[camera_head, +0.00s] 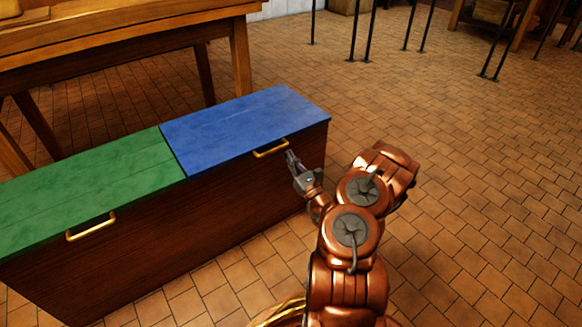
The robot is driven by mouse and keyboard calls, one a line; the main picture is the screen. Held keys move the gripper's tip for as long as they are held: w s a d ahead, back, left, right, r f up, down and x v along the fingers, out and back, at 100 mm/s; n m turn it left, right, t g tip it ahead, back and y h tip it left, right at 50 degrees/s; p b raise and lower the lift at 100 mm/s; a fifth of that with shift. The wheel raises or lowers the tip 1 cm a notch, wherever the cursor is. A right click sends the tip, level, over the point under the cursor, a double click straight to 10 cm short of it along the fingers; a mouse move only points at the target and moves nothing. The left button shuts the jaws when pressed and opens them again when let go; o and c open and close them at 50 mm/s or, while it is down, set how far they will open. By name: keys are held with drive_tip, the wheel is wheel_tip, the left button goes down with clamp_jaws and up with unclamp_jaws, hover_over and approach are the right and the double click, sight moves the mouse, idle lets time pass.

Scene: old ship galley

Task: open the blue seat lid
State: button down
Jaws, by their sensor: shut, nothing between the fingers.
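The blue seat lid (245,122) lies flat and closed on the right half of a dark wooden bench box (200,238). A brass handle (270,149) sits at its front edge, towards the right. My gripper (289,156) is shut and empty, with its fingertips close to the right end of this handle. I cannot tell whether the fingertips touch the handle or the lid edge. My copper-coloured arm reaches in from the bottom of the picture.
A green seat lid (85,195) with its own brass handle (90,227) covers the left half of the box. A wooden table (110,40) stands behind the box. Thin black legs (360,35) stand at the back. The tiled floor at right is clear.

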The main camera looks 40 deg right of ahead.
drive_tip(key=shift+s+r+b, duration=0.2)
drive_tip(key=shift+r+b, duration=0.2)
drive_tip(key=shift+r, duration=0.5)
drive_tip(key=shift+r, duration=0.15)
